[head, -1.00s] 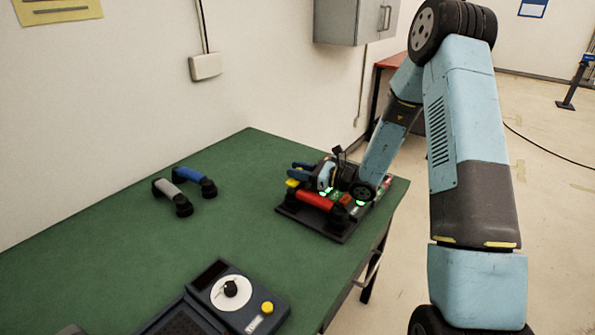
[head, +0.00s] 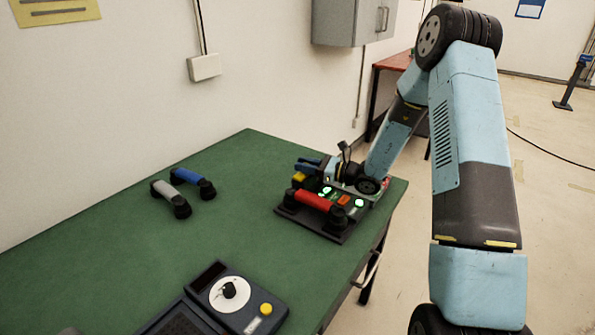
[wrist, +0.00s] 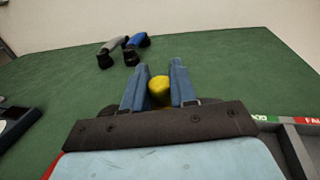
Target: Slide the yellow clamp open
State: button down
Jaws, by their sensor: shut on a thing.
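The yellow clamp (head: 299,177) shows at the far left part of the black test station, behind the red handset (head: 314,200). My gripper (head: 306,163) is over that side of the station, its blue fingers around the clamp. In the wrist view the yellow clamp (wrist: 159,90) is a rounded yellow piece between the two blue fingers of my gripper (wrist: 158,72). The fingers are shut on it. The clamp's lower part is hidden by the gripper.
The station (head: 317,230) has green-lit and red buttons and sits near the table's right edge. A grey handset (head: 171,198) and a blue handset (head: 194,182) lie to the left. A dial unit (head: 240,300) stands in front. Green tabletop between is clear.

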jog(key=shift+w+d, duration=0.35)
jog(key=shift+w, duration=0.05)
jog(key=c, duration=0.9)
grip_release()
jog(key=shift+w, duration=0.1)
jog(key=v, duration=1.3)
jog(key=shift+s+d, duration=0.2)
jog(key=shift+d, duration=0.15)
jog(key=shift+f, duration=0.1)
